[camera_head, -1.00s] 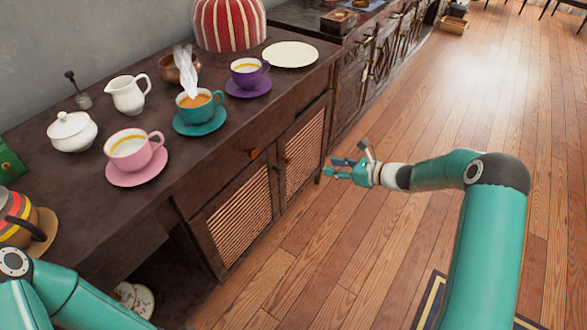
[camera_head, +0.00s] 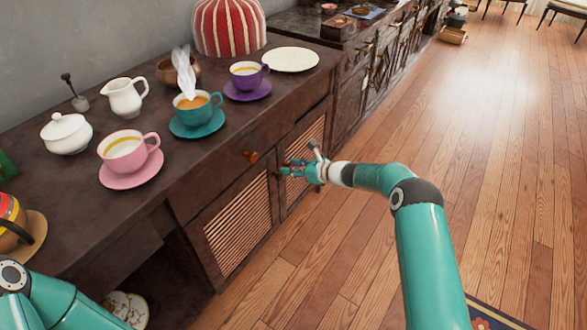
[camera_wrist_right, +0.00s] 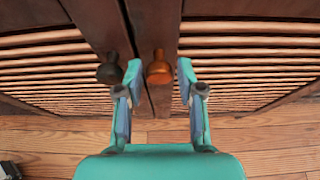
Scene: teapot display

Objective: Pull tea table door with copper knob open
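The tea table (camera_head: 120,215) is dark wood with two slatted doors on its front, a left door (camera_head: 238,227) and a right door (camera_head: 306,146). Both look shut. In the right wrist view the copper knob (camera_wrist_right: 159,70) sits on the right door beside the middle seam, and a dark knob (camera_wrist_right: 110,70) sits on the left door. My right gripper (camera_head: 290,168) is at the doors; it also shows in the wrist view (camera_wrist_right: 159,74). Its fingers are open, one on each side of the copper knob, with gaps visible. My left gripper is out of view.
The tabletop holds a pink cup (camera_head: 124,151), a teal cup (camera_head: 198,106), a purple cup (camera_head: 246,74), a white pot (camera_head: 67,133) and a white plate (camera_head: 291,59). A drawer knob (camera_head: 252,157) juts out above the doors. The wooden floor (camera_head: 480,170) at right is clear.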

